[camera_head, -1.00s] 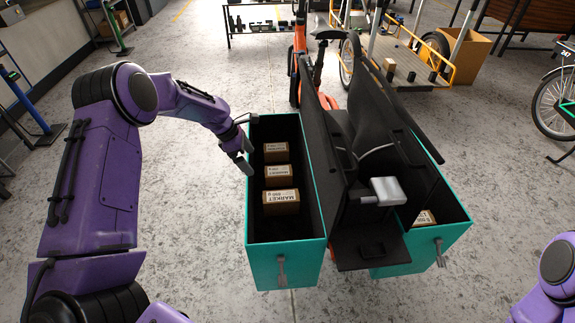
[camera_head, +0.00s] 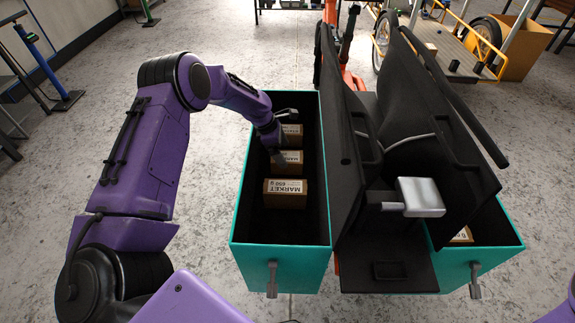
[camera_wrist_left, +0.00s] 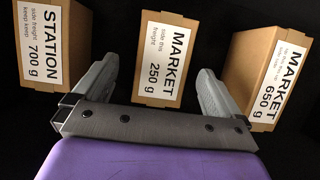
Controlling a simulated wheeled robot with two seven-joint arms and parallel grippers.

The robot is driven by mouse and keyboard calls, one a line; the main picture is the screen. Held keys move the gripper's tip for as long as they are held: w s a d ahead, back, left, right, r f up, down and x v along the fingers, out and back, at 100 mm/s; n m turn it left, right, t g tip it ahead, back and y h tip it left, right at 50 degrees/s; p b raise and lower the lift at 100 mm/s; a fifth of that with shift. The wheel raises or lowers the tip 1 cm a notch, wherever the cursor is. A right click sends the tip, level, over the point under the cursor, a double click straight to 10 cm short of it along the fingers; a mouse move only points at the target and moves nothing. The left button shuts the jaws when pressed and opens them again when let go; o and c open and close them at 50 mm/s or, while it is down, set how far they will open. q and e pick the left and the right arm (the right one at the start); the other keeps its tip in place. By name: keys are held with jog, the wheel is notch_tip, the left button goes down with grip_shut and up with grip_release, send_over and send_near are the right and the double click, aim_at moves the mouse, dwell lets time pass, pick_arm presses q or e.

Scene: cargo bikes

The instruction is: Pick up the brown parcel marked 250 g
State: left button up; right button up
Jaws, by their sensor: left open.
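The brown parcel marked MARKET 250 g (camera_wrist_left: 163,60) is in the middle of the left wrist view. In the head view it is the middle parcel (camera_head: 293,168) of a row of three in the left teal box (camera_head: 240,205). My left gripper (camera_head: 279,155) reaches into this box from the left, at the middle parcel. In the left wrist view the gripper (camera_wrist_left: 158,75) is open, with one finger to each side of the 250 g parcel. Contact cannot be told. My right gripper is out of view.
The STATION 700 g parcel (camera_wrist_left: 45,45) and the MARKET 650 g parcel (camera_wrist_left: 272,75) flank it. Dark box walls are close around the row. The bike's black middle part (camera_head: 345,140) rises at the right. A second teal box (camera_head: 490,250) holds another parcel (camera_head: 462,235).

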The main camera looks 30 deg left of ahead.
aim_at(286, 157)
pick_arm(q)
jog(key=b+x, duration=0.1)
jog(key=x, duration=0.4)
jog(key=shift+d+f+b, duration=0.15)
jog(key=shift+d+b, duration=0.05)
jog(key=shift+b, duration=0.15)
jog(key=shift+f, duration=0.25)
jog(key=c, duration=1.2)
